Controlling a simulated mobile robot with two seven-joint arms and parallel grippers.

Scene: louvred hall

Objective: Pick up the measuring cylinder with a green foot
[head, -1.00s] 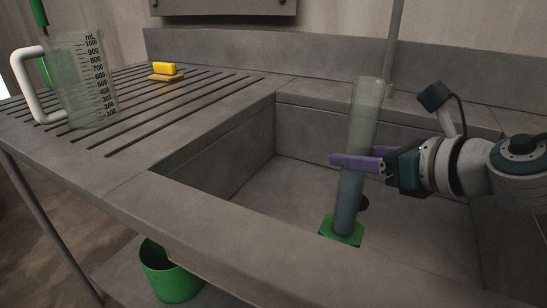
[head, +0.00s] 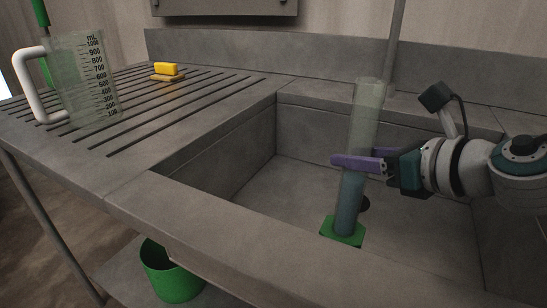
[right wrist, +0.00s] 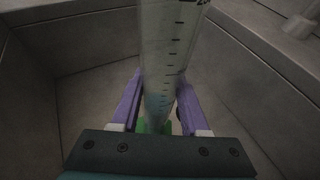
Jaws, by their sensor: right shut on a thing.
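The measuring cylinder (head: 366,115) is tall and clear, with bluish liquid in its lower part and a green foot (head: 343,231). It stands inside the sink in the head view, leaning slightly in the picture. My right gripper (head: 354,163) comes in from the right and is shut on the cylinder about mid-height, with purple fingers on either side. In the right wrist view the cylinder (right wrist: 169,45) with its dark marks rises between the fingers of the right gripper (right wrist: 157,98). Whether the foot touches the sink floor I cannot tell. My left gripper is not in view.
The grey sink (head: 222,200) has walls around the cylinder and a dark drain (head: 364,203). A measuring jug (head: 88,85) and a yellow sponge (head: 166,70) rest on the grooved drainboard at left. A green bucket (head: 172,272) is below. A vertical pole (head: 394,45) rises behind the sink.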

